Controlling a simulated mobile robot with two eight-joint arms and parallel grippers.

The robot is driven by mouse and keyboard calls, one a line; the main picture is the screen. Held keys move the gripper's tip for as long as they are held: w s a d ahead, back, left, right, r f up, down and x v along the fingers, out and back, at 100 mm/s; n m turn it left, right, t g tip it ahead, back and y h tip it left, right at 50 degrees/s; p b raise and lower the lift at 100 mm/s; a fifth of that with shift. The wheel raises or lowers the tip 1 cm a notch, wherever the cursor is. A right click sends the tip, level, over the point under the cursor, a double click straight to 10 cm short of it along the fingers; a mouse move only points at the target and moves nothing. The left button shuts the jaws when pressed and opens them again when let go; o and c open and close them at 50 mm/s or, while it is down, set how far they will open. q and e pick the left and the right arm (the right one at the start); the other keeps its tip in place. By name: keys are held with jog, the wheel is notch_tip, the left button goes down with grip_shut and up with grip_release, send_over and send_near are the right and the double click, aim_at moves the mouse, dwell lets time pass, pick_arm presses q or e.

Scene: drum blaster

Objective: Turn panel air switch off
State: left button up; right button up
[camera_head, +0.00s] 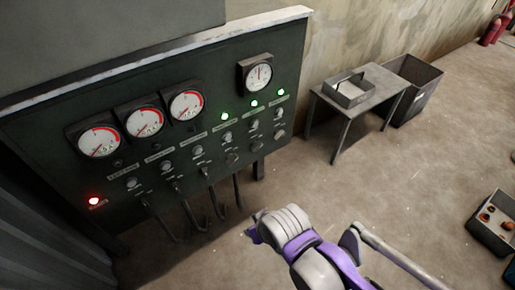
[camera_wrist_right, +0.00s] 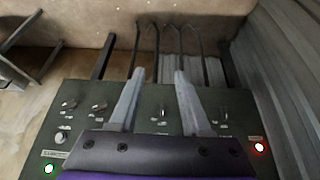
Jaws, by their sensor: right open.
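The dark green control panel (camera_head: 60,165) stands at the left in the head view, with several small switch knobs such as one knob (camera_head: 132,183). The labels are too small to read, so I cannot tell which knob is the panel air switch. A red light (camera_head: 93,201) glows at its lower left, and three green lights, one of them here (camera_head: 225,116), glow at the right. My right gripper (camera_wrist_right: 160,76) is open and empty in the wrist view, its fingers spread in front of the panel. A knob (camera_wrist_right: 161,113) shows between the fingers.
Several round gauges sit on the panel, one white gauge (camera_head: 145,122) among them. Bent pipes (camera_head: 180,205) hang below it. A metal table (camera_head: 385,88) with a tray and an open bin (camera_head: 425,75) stand to the right. The floor between is clear.

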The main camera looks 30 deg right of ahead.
jog(key=shift+o, duration=1.2)
jog(key=shift+d, duration=0.1)
jog(key=o, duration=0.4)
jog(key=w+d+t+h+b, duration=0.1)
jog(key=w+d, duration=0.1)
jog(key=w+d+f+m+t+h+b, duration=0.1)
jog(key=w+d+b, duration=0.1)
jog(key=d, duration=0.1)
jog(key=w+d+t+h+b, duration=0.1)
jog(key=w+d+b, duration=0.1)
jog(key=d, duration=0.1)
jog(key=shift+w+d+f+m, duration=0.25)
jog(key=shift+w+f+m, duration=0.05)
jog(key=shift+w+f, duration=0.1)
jog(key=shift+o, duration=0.2)
jog(key=w+d+r+t+h+b, duration=0.2)
jog(key=w+d+t+h+b, duration=0.1)
jog(key=w+d+t+b, duration=0.55)
jog(key=n+t+y+b, duration=0.1)
jog(key=n+y+b, duration=0.6)
jog(key=n, duration=0.1)
send_near(258, 149)
pick_arm(q)
notch_tip(258, 149, down, 25)
jog(key=s+g+b, duration=0.1)
pick_arm(e)
jog(key=w, duration=0.9)
jog(key=shift+w+a, duration=0.2)
